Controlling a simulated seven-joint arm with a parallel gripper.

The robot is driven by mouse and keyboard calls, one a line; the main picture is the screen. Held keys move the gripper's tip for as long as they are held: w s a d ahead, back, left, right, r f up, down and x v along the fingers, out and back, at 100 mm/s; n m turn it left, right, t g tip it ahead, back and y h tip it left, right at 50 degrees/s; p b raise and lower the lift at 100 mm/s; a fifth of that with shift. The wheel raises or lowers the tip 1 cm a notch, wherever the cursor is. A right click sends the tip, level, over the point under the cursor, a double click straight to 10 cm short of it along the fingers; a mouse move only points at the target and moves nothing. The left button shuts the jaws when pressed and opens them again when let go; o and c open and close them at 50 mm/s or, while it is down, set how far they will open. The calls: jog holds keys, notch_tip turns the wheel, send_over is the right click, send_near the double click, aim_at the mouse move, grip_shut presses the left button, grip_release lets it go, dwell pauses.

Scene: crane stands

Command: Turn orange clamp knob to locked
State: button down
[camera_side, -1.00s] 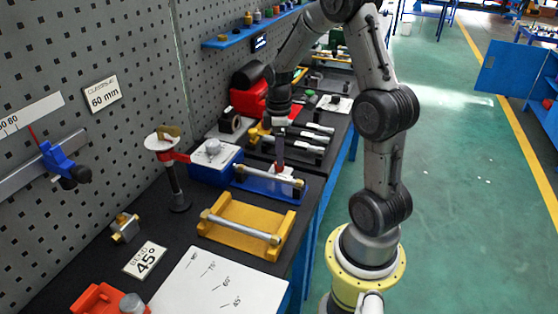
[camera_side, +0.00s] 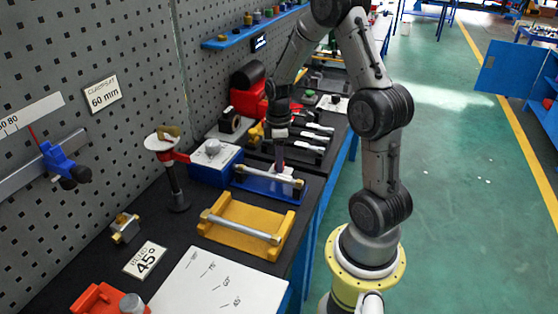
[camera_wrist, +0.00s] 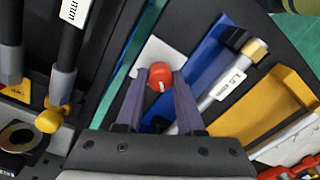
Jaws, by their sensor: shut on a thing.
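The orange-red clamp knob (camera_wrist: 159,76) is round, with a small white mark on its lower edge in the wrist view. It sits on a white plate (camera_wrist: 150,55) at the end of the blue clamp fixture (camera_wrist: 205,65), which holds a grey bar with a brass end. My gripper (camera_wrist: 160,80) has its two purple fingers on either side of the knob, shut on it. I cannot read any locked marking.
A yellow fixture with a bar (camera_side: 240,228) stands just in front of the blue one. A blue box with a dial (camera_side: 215,160) and a red-armed stand (camera_side: 172,170) are to the left. Dark bars with light ends (camera_side: 310,138) lie behind.

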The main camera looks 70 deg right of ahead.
dwell(0.4)
jog(key=m, duration=0.4)
jog(key=shift+m, duration=0.4)
jog(key=m, duration=0.4)
jog(key=shift+r+m, duration=0.1)
jog(key=shift+m, duration=0.2)
jog(key=m, duration=0.4)
jog(key=shift+d+m, duration=0.1)
jog(key=shift+m, duration=2.2)
jog(key=c, duration=0.5)
grip_release()
